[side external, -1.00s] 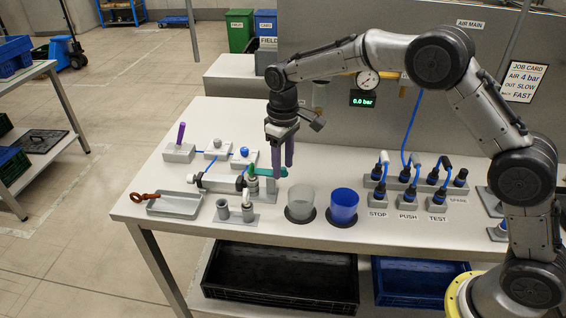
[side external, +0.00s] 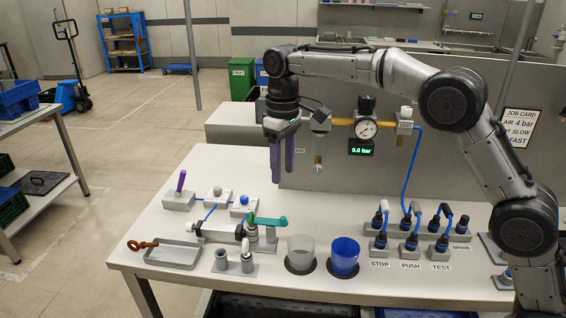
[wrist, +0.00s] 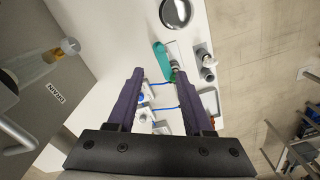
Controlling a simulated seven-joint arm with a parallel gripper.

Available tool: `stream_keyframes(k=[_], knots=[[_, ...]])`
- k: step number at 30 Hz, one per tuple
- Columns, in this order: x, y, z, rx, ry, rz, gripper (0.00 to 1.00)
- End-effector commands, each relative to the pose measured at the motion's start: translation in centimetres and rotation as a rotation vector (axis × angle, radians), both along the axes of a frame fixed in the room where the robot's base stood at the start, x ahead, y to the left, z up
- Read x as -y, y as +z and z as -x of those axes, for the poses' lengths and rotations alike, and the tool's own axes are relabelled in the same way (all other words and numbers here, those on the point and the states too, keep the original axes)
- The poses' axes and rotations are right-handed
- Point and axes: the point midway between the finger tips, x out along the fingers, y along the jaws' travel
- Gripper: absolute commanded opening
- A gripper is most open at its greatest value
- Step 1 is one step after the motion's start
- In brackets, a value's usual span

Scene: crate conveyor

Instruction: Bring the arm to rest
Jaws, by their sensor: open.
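My gripper (side external: 282,180) hangs fingers-down in the side external view, well above the bench and in front of the grey back panel. Its two purple fingers are apart with nothing between them. In the wrist view the gripper (wrist: 160,72) also shows both fingers spread and empty, with the bench below. My arm is bent and reaches in from the right. The bench (side external: 330,212) carries a teal-handled valve (side external: 268,222), a clear cup (side external: 301,250) and a blue cup (side external: 345,258), all apart from the gripper.
A regulator gauge (side external: 366,129) and a 0.0 bar display (side external: 361,150) are on the back panel, right of the gripper. Plugged sockets (side external: 410,243) stand at the bench's right. A grey tray (side external: 172,254) with a red-brown tool lies at the front left.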

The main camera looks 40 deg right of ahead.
Motion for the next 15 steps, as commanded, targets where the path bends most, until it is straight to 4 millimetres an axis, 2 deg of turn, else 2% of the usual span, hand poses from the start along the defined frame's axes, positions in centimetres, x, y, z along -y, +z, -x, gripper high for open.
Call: stream_keyframes(k=[4,15], knots=[[0.00,0.78,0.01,0.000,0.000,0.000,0.51],[0.33,1.34,0.04,0.009,-0.006,-0.002,0.51]])
